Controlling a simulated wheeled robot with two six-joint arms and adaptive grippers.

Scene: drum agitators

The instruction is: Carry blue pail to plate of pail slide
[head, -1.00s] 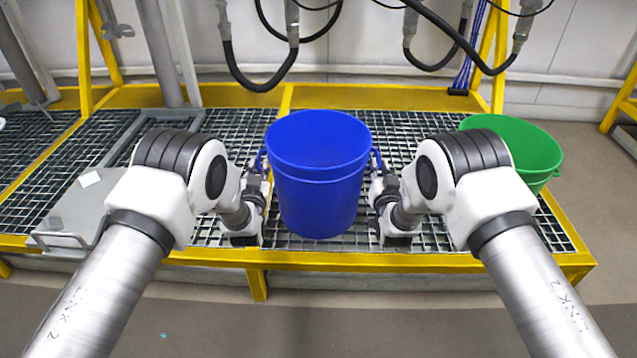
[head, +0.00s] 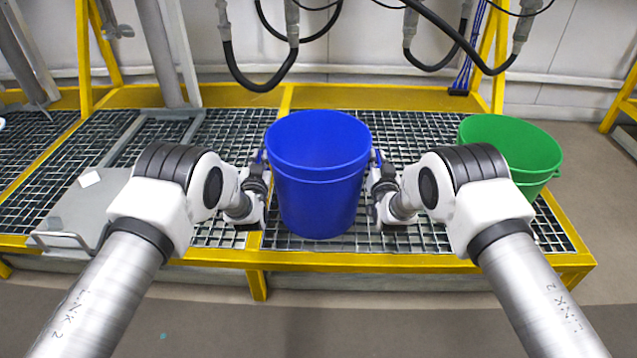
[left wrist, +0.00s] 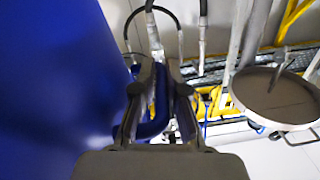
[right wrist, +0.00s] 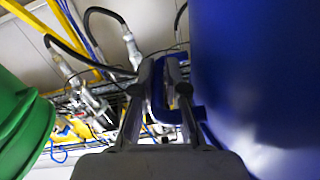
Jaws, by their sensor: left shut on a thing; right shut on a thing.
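The blue pail (head: 318,180) stands upright and open-topped over the middle of the grating, near its front edge. I cannot tell whether its base touches the grating. My left gripper (head: 262,170) is shut on the handle at its left side, and the blue handle shows between the fingers in the left wrist view (left wrist: 160,105). My right gripper (head: 376,172) is shut on the right handle, also seen in the right wrist view (right wrist: 168,100). A flat grey plate with a front handle, which looks like the pail slide's plate (head: 82,208), lies at the left.
A green pail (head: 510,150) stands at the right end of the grating (head: 425,125). Yellow frame bars edge the platform (head: 350,261). Black hoses (head: 262,80) hang behind the blue pail. Bare grating lies between the blue pail and the plate, partly behind my left arm.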

